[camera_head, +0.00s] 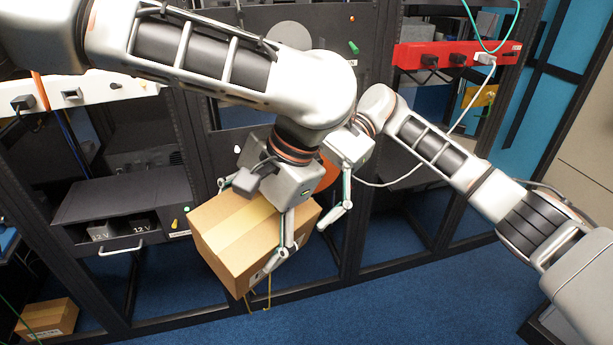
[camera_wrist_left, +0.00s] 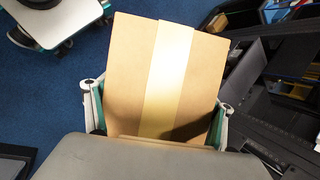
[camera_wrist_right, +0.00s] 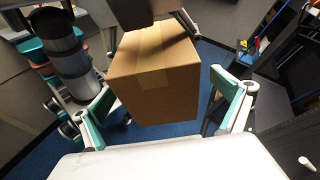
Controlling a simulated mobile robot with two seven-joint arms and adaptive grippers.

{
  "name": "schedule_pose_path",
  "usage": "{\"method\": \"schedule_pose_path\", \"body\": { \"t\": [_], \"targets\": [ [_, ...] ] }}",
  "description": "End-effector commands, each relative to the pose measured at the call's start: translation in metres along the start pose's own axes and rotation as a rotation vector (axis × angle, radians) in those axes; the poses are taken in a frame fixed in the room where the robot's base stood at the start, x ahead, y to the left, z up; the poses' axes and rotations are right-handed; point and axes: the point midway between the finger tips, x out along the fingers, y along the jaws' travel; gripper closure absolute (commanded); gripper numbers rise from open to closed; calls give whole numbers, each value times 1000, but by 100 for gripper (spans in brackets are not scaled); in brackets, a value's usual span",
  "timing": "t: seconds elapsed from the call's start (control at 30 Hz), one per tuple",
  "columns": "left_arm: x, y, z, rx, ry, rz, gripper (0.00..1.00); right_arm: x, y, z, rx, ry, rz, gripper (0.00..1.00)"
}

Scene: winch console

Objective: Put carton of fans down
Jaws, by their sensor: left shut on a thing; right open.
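The carton of fans is a brown cardboard box (camera_head: 245,238) with a pale tape strip, held tilted above the blue floor. My left gripper (camera_head: 257,228) is shut on it from above, with its fingers on two opposite sides. In the left wrist view the carton's taped top (camera_wrist_left: 168,75) fills the space between the fingers. My right gripper (camera_head: 340,205) is open just right of the carton.
Black racks stand behind, with a drawer unit (camera_head: 125,205) marked 12 V left of the carton. A red power strip (camera_head: 455,55) is at upper right. Another small carton (camera_head: 47,318) sits at lower left. The blue floor (camera_head: 370,310) is clear at front right.

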Motion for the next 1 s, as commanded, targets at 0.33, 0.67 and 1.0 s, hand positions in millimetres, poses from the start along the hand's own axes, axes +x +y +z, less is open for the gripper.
{"method": "schedule_pose_path", "body": {
  "t": [0.33,0.67,1.0],
  "targets": [
    [-1,-1,0,-1,2,-1,71,52,0,0,0,-3,0,0],
    [-2,0,-1,-3,4,0,71,64,-1,1,0,-3,-1,0],
    [-3,1,-2,-5,8,3,71,65,-1,2,-3,-4,1,48]
  ]
}}
